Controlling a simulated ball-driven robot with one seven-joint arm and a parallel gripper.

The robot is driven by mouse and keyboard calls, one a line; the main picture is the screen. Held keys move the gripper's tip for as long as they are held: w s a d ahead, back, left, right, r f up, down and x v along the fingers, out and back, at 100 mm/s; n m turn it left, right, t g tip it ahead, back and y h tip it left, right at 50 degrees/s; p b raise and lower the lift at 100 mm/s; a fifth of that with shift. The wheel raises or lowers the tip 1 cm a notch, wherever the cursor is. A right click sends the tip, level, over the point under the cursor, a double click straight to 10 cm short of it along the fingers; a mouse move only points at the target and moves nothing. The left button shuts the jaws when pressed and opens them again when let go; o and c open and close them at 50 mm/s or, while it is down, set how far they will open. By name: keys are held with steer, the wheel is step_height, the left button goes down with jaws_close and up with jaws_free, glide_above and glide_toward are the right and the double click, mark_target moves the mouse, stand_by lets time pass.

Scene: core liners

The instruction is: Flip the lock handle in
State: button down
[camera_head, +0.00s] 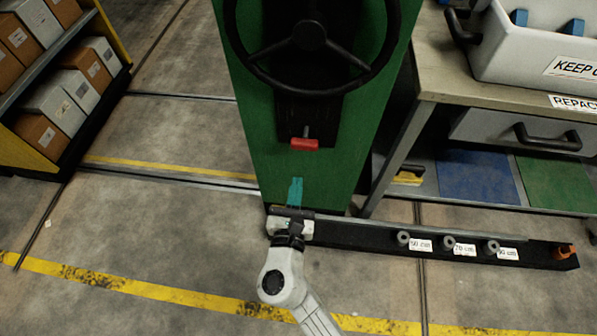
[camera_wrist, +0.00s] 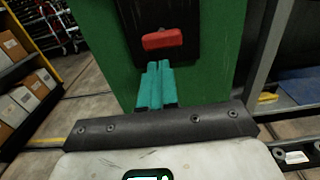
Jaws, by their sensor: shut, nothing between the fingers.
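The lock handle appears to be the red handle (camera_head: 310,143) on a dark metal stem, set in a black recess of the green machine (camera_head: 360,160) below a black handwheel. In the wrist view the red handle (camera_wrist: 162,39) lies crosswise, just above and beyond my fingertips. My gripper (camera_head: 296,184) has teal fingers that are closed together and empty. The fingers (camera_wrist: 155,82) point toward the handle in the wrist view, with a gap between. The fingers look apart from the handle in both views.
A black handwheel (camera_head: 309,36) hangs above the handle. A black rail (camera_head: 540,252) with labelled pegs runs low to the right. A workbench (camera_head: 436,78) with a grey bin (camera_head: 500,58) stands right. A shelf of boxes (camera_head: 98,20) stands left. The floor between is clear.

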steer(key=s, duration=0.5)
steer(key=shift+s+a, duration=0.1)
steer(key=shift+s, duration=0.25)
steer(key=s+d+r+m+g+h+p, duration=0.1)
steer(key=s+d+m+g+h+p, duration=0.2)
steer(key=d+m, duration=0.55)
steer(key=d+r+m+g+h+p, duration=0.15)
steer(key=d+m+g, duration=0.35)
steer(key=d, duration=0.6)
steer(key=s+d+m+g+h+p, duration=0.1)
steer(key=s+d+m+g+h, duration=0.2)
steer(key=d+m, duration=0.65)
steer(key=s+d+r+m+g+y+p, duration=0.1)
steer(key=s+m+g+y+p, duration=0.1)
steer(key=s+m, duration=0.4)
steer(key=s+d+r+m+g+y+p, duration=0.1)
steer(key=s+m+g+y+p, duration=0.1)
steer(key=s+m+g+y, duration=0.2)
steer(key=s+m+y, duration=0.2)
steer(key=s+m, duration=0.1)
steer(key=s, duration=0.1)
steer(key=shift+d+r, duration=0.15)
steer(key=shift+r, duration=0.15)
